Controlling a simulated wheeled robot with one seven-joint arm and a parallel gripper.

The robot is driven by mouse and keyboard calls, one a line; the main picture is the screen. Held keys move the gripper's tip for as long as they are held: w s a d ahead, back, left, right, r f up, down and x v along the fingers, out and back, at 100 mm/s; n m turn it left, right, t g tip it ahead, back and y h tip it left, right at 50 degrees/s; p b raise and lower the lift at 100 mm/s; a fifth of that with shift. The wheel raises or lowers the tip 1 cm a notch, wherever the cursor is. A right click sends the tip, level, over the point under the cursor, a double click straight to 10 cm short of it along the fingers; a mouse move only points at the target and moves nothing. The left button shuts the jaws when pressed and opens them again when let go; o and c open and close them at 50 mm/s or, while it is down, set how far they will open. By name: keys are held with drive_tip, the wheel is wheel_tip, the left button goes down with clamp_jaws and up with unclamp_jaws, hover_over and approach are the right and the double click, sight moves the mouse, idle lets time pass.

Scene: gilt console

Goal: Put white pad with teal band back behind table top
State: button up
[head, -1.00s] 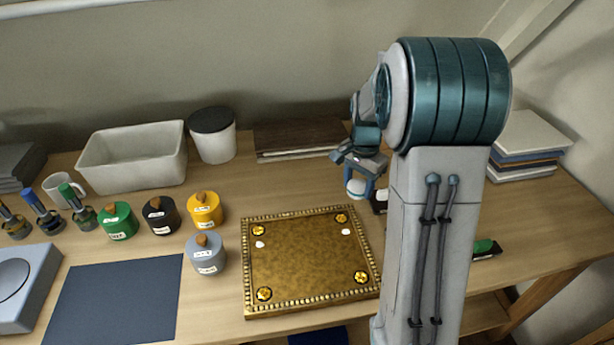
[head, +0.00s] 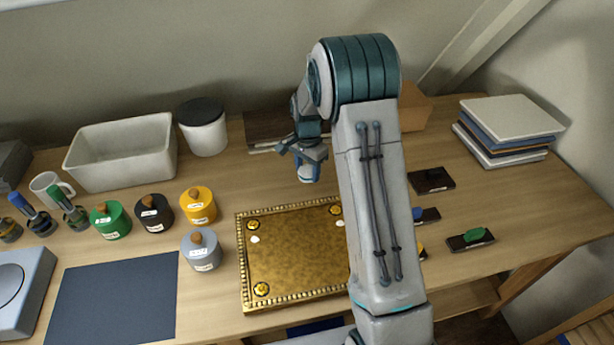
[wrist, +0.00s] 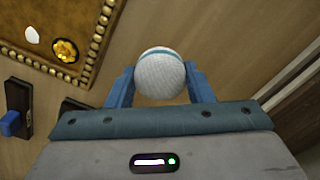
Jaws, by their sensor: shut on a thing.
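My gripper (head: 306,178) is shut on the white pad with the teal band. In the wrist view the pad (wrist: 160,74) is a round white piece with a thin teal stripe, held between the two blue fingers (wrist: 160,88). The gripper is above the wooden table top (head: 445,210), behind the gilt panel (head: 290,255). The panel is gold with a beaded rim, corner rosettes and small white spots.
Behind are a white bin (head: 125,155), a lidded white jar (head: 203,128) and a dark book (head: 270,128). Labelled pots (head: 197,207) stand left of the panel. Dark blocks (head: 432,180) and a book stack (head: 510,128) are at right. Bare wood surrounds the gripper.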

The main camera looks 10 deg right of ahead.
sight(307, 179)
drive_tip(key=shift+f+p, duration=0.45)
drive_tip(key=shift+f, duration=1.55)
drive_tip(key=shift+f, duration=0.15)
drive_tip(key=o, duration=0.9)
drive_tip(key=shift+o, duration=0.2)
